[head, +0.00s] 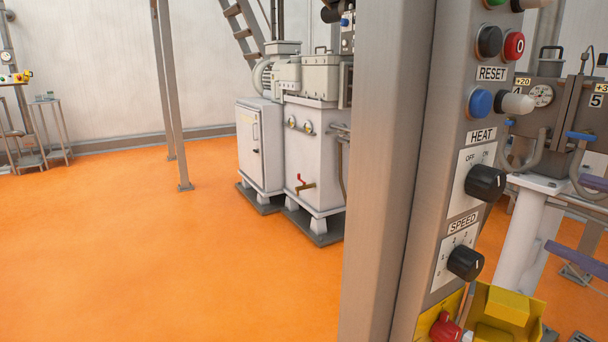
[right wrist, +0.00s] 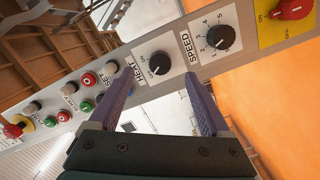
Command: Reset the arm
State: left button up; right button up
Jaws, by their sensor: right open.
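My right gripper (head: 566,213) is at the right edge of the head view, with its purple fingers coming in from the right. It also shows in the right wrist view (right wrist: 159,73), where the two fingers are spread wide with nothing between them. The fingers point at a grey control panel (head: 424,215). The black HEAT knob (right wrist: 159,62) appears between the fingertips in the wrist view; the head view shows the fingers apart from the panel. My left gripper is in neither view.
The panel also carries a black SPEED knob (head: 465,263), a RESET label (head: 491,73), a red button (head: 513,46) and a blue button (head: 480,102). A yellow switch box (head: 505,306) is at its foot. White cabinets (head: 318,155) stand behind; the orange floor (head: 130,240) at left is clear.

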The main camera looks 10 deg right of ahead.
jog(key=s+a+r+m+g+h+p, duration=0.2)
jog(key=s+a+m+g+p, duration=0.5)
jog(key=s+p, duration=0.2)
jog(key=s+a+r+m+g+h+p, duration=0.3)
jog(key=s+a+m+g+p, duration=0.35)
jog(key=s+a+p, duration=0.2)
notch_tip(320, 180, up, 36)
jog(key=d+p, duration=0.1)
jog(key=p, duration=3.5)
jog(key=shift+s+d+f, duration=0.15)
jog(key=shift+s+f, duration=0.05)
jog(key=shift+s, duration=0.15)
